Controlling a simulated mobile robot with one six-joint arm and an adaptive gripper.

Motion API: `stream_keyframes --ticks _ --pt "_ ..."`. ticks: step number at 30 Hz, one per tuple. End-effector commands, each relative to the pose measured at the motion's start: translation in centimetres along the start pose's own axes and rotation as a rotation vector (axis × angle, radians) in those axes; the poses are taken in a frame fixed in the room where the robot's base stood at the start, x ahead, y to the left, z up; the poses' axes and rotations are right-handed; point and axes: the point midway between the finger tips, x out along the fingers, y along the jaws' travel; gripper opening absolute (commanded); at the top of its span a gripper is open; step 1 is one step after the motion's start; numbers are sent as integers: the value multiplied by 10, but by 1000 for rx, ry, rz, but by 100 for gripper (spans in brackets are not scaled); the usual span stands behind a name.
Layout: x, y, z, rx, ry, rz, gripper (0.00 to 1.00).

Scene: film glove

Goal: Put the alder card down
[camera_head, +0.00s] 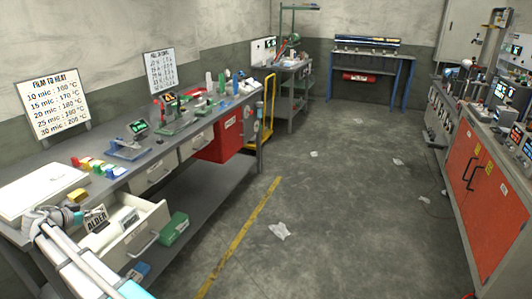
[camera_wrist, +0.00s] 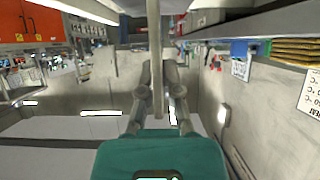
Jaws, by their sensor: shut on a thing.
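My gripper (camera_wrist: 159,68) is shut on the card, which shows edge-on as a thin upright strip (camera_wrist: 153,40) between the fingertips in the wrist view. In the head view my gripper (camera_head: 78,221) is at the card's left side, over the drawer area. Whether the card touches the drawer is unclear.
A green box (camera_head: 174,228) is on the shelf below. The floor (camera_head: 330,220) to the right is mostly clear, with scraps of film.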

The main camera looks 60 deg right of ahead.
Motion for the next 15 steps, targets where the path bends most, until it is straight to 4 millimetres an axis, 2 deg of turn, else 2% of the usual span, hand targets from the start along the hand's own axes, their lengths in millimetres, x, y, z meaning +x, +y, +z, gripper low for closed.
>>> stream_keyframes --ticks 15 --pt "-38 0 -70 0 0 0 0"
